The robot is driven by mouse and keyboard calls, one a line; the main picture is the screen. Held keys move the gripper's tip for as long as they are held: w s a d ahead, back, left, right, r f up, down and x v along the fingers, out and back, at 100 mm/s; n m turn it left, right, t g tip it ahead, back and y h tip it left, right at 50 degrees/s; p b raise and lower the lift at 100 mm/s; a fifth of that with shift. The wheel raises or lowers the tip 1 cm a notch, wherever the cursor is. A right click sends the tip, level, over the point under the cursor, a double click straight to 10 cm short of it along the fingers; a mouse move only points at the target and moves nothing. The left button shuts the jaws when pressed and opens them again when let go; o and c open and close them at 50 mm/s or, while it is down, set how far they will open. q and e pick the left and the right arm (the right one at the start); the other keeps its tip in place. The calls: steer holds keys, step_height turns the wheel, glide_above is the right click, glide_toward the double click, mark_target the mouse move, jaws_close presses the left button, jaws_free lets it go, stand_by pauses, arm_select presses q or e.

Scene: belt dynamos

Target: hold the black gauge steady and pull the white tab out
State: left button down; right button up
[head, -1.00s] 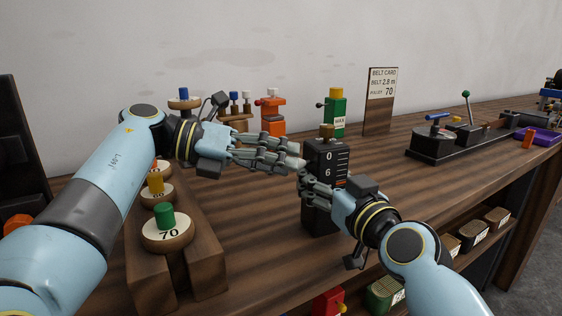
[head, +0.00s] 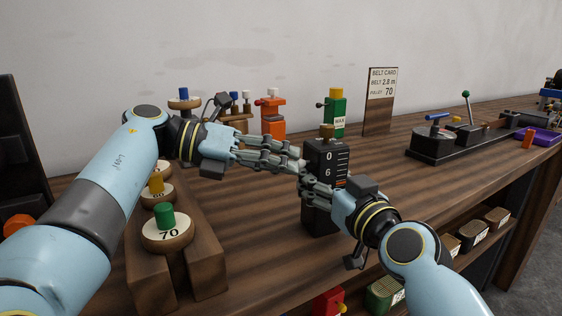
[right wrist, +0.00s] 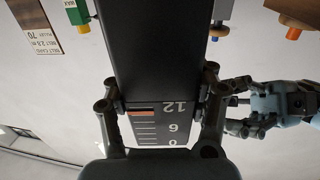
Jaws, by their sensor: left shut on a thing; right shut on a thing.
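The black gauge (head: 327,152) stands upright on the wooden bench, with a white scale, numbers and a small brass top. In the right wrist view, the gauge (right wrist: 155,55) appears upside down, with an orange bar by its scale. My right gripper (head: 318,190) is shut on the gauge body, one finger on each side. My left gripper (head: 296,165) is closed at the gauge's left side; it also shows in the right wrist view (right wrist: 238,116). The white tab is hidden between the left fingers, and I cannot make out its outline.
A wooden rack with numbered pulleys (head: 167,232) stands at the left front. Orange (head: 272,118) and green (head: 336,115) devices and a belt card (head: 380,100) stand behind. A black lever device (head: 450,140) is at right. The bench between gauge and rack is clear.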

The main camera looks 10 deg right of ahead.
arm_select(q)
steer(key=shift+s+a, duration=0.25)
steer(key=shift+a, duration=1)
steer(key=c, duration=1.2)
jaws_free()
steer(key=shift+d, duration=0.1)
steer(key=v, duration=1.2)
arm_select(e)
steer(key=o, duration=1.8)
steer(key=shift+c, duration=0.2)
